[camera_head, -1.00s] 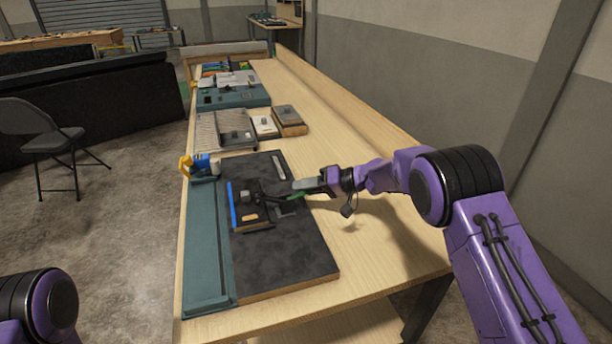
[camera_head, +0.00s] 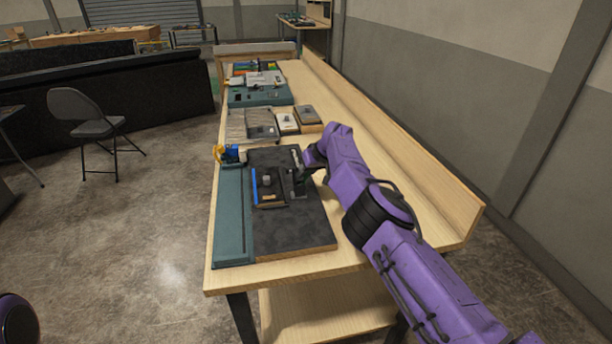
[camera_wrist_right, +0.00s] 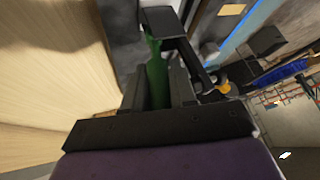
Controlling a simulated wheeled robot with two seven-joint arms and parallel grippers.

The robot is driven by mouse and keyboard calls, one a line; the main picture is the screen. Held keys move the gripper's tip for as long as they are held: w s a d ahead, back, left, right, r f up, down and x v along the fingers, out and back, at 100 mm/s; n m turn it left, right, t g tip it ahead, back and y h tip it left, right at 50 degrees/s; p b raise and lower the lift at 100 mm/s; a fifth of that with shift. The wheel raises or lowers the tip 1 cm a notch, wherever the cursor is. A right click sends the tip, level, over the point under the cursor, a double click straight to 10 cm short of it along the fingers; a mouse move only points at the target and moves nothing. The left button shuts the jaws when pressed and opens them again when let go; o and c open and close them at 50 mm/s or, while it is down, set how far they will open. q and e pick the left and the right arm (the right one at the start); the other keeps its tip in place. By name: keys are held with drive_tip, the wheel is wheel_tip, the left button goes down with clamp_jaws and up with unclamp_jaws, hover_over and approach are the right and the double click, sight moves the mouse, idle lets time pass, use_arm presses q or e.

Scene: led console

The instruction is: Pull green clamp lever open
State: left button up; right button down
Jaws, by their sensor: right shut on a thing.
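The green clamp lever (camera_wrist_right: 157,75) shows in the right wrist view, with its green grip between the two dark fingers of my right gripper (camera_wrist_right: 160,85). My right gripper is shut on it; in the head view the gripper (camera_head: 303,172) is small and dark at the right side of the clamp fixture (camera_head: 270,186). In the head view the lever seems to stand up near the gripper, but its green is mostly hidden. The fixture has a blue strip and sits on a dark board (camera_head: 290,232). My left gripper is not in view.
The board lies on a wooden table (camera_head: 345,225) beside a teal rail (camera_head: 233,225). Yellow and blue parts (camera_head: 230,153) stand at the rail's far end. Farther back are grey trays (camera_head: 252,124) and a teal console (camera_head: 260,96).

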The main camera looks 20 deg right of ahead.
drive_tip(key=shift+a+f+h, duration=0.1)
drive_tip(key=shift+a+h, duration=0.05)
drive_tip(key=shift+h, duration=0.25)
